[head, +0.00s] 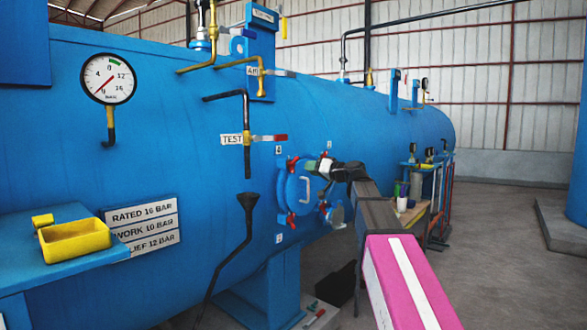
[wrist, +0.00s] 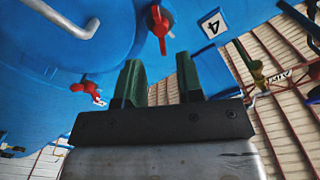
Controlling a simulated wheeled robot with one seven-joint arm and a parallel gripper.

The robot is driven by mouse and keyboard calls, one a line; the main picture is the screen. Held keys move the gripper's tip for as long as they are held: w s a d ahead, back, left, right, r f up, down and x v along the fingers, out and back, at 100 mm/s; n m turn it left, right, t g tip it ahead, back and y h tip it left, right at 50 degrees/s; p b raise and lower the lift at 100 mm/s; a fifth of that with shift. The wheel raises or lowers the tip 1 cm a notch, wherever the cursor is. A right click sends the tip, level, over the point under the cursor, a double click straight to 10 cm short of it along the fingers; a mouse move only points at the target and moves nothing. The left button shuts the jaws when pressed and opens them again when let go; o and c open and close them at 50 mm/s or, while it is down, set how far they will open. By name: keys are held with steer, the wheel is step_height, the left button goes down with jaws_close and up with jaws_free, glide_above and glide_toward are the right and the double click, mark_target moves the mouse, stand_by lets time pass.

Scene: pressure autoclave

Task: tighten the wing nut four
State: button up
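The blue round hatch (head: 297,190) with a grey handle is on the side of the blue tank, with red wing nuts around its rim. Wing nut four (head: 292,162) is at the upper left, below the white label 4 (head: 278,150). It shows at the top of the wrist view (wrist: 160,22), near the label 4 (wrist: 212,24). My gripper (head: 311,166) is in front of the hatch's top, right of wing nut four and apart from it. In the wrist view its green fingers (wrist: 158,85) stand apart with nothing between them.
Another red wing nut (wrist: 84,87) is left of my fingers in the wrist view. A bench (head: 415,212) with bottles stands to the right.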

mark_target(292, 166)
steer(key=x, duration=1)
steer(key=shift+w+a, duration=0.1)
steer(key=shift+w, duration=0.05)
jaws_close()
